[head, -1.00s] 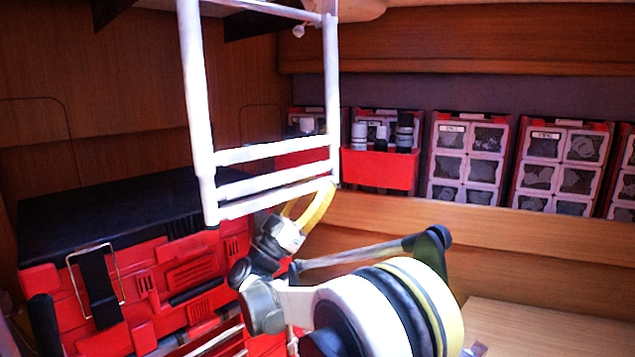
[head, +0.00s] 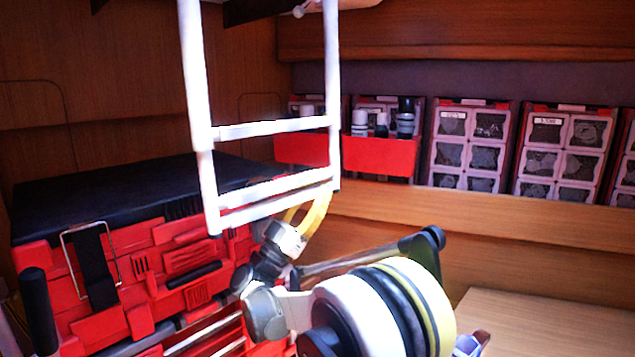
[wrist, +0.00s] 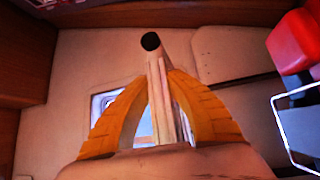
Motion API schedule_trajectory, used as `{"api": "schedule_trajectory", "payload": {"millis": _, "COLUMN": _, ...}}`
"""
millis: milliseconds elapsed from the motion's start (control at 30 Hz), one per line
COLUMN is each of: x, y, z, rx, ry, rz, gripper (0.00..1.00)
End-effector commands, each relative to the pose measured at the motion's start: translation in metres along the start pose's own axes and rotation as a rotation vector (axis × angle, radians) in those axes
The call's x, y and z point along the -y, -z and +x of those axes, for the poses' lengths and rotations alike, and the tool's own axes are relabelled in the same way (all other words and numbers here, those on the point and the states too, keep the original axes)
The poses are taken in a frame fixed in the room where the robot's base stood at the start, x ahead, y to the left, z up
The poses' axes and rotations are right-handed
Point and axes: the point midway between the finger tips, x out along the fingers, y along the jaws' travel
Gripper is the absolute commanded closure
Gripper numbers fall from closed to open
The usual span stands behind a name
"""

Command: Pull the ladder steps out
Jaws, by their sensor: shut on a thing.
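The white ladder (head: 204,165) hangs from the top of the head view, with two side rails and rungs at its lower part. Its lower section (head: 275,188) extends below the upper rung. My gripper (head: 318,205), with yellow fingers, is at the ladder's lower right corner. In the wrist view my gripper (wrist: 160,82) is shut around a pale bar of the ladder (wrist: 156,108), which ends in a dark round tip. The exact contact is partly hidden by the fingers.
A red case (head: 150,275) with a black top (head: 120,190) stands at the left, close to the ladder's foot. A red bin (head: 380,158) with bottles and several compartment boxes (head: 468,145) line the back shelf. A wooden surface (head: 540,320) at lower right looks clear.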

Motion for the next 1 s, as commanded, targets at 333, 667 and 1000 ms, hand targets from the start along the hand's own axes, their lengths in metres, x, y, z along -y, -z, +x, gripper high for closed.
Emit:
{"api": "schedule_trajectory", "payload": {"millis": 333, "x": -0.023, "y": -0.082, "z": -0.082, "rx": 0.002, "ry": -0.001, "rz": 0.0, "gripper": 1.0}}
{"api": "schedule_trajectory", "payload": {"millis": 667, "x": -0.035, "y": -0.126, "z": -0.125, "rx": 0.002, "ry": -0.001, "rz": 0.0, "gripper": 1.0}}
{"api": "schedule_trajectory", "payload": {"millis": 1000, "x": -0.038, "y": -0.135, "z": -0.134, "rx": 0.002, "ry": -0.001, "rz": 0.0, "gripper": 1.0}}
